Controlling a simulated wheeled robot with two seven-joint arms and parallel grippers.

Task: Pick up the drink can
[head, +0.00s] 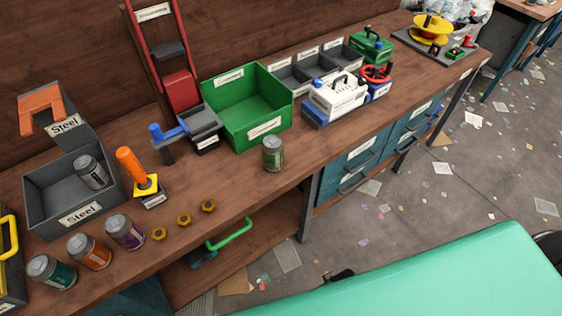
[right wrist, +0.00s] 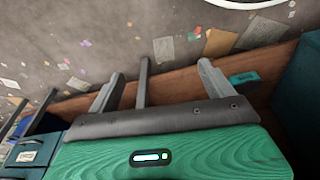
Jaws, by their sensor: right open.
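Several drink cans show in the head view. A green can (head: 273,153) stands upright on the bench in front of the green bin. A teal can (head: 51,272), an orange can (head: 88,252) and a purple can (head: 124,232) stand in a row at the front left. A grey can (head: 92,172) leans inside the grey bin marked Steel (head: 70,216). My right gripper (right wrist: 161,68) is open and empty in the right wrist view, away from the cans, with the floor and a wooden shelf beyond its fingers. My left gripper is not seen.
Teal drawers (head: 351,158) sit under the bench. The floor (head: 420,197) is littered with paper scraps.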

